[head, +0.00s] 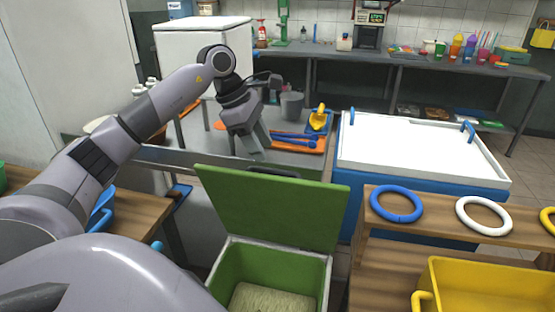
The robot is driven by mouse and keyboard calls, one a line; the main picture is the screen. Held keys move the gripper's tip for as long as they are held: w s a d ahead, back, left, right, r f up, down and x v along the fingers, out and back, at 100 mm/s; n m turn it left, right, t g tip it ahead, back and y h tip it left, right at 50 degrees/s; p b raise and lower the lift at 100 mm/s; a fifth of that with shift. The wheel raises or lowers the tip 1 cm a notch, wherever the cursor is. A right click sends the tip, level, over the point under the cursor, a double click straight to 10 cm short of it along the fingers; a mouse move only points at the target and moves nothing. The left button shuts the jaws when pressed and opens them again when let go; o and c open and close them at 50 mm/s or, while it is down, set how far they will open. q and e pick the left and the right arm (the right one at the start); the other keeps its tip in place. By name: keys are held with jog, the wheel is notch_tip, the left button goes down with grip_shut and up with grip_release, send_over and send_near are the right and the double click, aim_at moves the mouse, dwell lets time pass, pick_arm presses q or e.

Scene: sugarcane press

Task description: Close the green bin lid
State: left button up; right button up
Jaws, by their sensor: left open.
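The green bin (270,262) stands at the bottom middle of the head view, with some pale material inside. Its green lid (268,207) is raised, standing up behind the opening with its inner face toward me. A dark handle shows at the lid's top edge. My left gripper (258,145) is open and empty, above and behind the lid's top edge, pointing down and apart from the lid. My right gripper is not in view.
A metal table (205,160) behind the lid holds an orange tray, blue tools and a grey cup (291,105). A white-lidded blue chest (415,155) stands right. A wooden shelf with blue (396,204) and white rings and a yellow crate (480,290) is at lower right.

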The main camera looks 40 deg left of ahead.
aim_at(270, 170)
pick_arm(q)
jog(key=x, duration=0.6)
jog(key=shift+s+d, duration=0.1)
jog(key=shift+s, duration=0.05)
grip_shut()
